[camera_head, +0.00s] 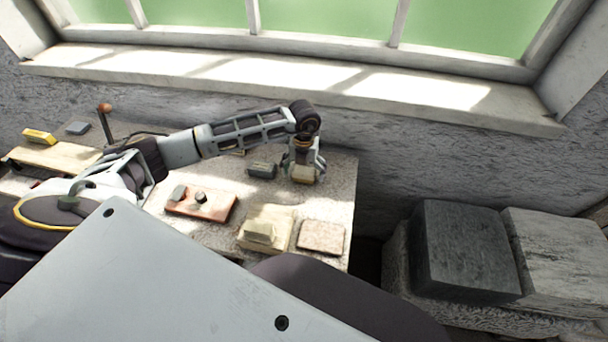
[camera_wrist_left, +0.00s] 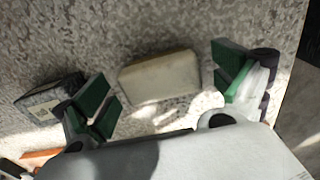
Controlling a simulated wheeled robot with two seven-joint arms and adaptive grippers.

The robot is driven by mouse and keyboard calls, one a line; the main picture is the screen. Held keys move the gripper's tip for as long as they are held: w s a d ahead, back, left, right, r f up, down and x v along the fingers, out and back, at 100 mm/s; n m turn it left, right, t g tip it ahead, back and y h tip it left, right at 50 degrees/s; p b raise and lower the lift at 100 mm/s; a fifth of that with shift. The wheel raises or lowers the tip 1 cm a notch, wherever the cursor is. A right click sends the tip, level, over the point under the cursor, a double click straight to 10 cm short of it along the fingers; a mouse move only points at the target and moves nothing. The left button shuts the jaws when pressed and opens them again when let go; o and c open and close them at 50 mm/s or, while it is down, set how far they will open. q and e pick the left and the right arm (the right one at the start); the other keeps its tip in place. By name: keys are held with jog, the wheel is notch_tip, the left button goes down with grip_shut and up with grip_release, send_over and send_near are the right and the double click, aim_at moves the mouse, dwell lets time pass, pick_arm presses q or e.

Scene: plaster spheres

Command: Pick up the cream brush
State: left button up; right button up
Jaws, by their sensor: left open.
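The cream brush (camera_head: 304,175) looks like a small cream block with rounded edges, lying on the speckled stone table top near its back right corner. In the left wrist view the cream brush (camera_wrist_left: 160,84) lies between the green-padded fingers. My left gripper (camera_head: 305,168) is open and points down over it, with a gap on either side of the block. The gripper hides part of the brush in the head view. My right gripper is not in view.
A dark grey block (camera_head: 262,170) lies just left of the gripper and also shows in the left wrist view (camera_wrist_left: 50,95). A reddish board (camera_head: 222,208) with small grey pieces, a cream board (camera_head: 281,225) with a block, and a pinkish slab (camera_head: 321,237) lie nearer. The wall stands behind.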

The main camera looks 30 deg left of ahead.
aim_at(304, 170)
pick_arm(q)
jog(key=c, duration=0.5)
jog(key=shift+c, duration=0.9)
jog(key=c, duration=0.4)
jog(key=shift+r, duration=0.1)
jog(key=shift+c, duration=0.2)
jog(key=shift+r, duration=0.35)
notch_tip(304, 170, up, 8)
jog(key=shift+f+b, duration=0.2)
jog(key=shift+b, duration=0.2)
jog(key=shift+r, duration=0.8)
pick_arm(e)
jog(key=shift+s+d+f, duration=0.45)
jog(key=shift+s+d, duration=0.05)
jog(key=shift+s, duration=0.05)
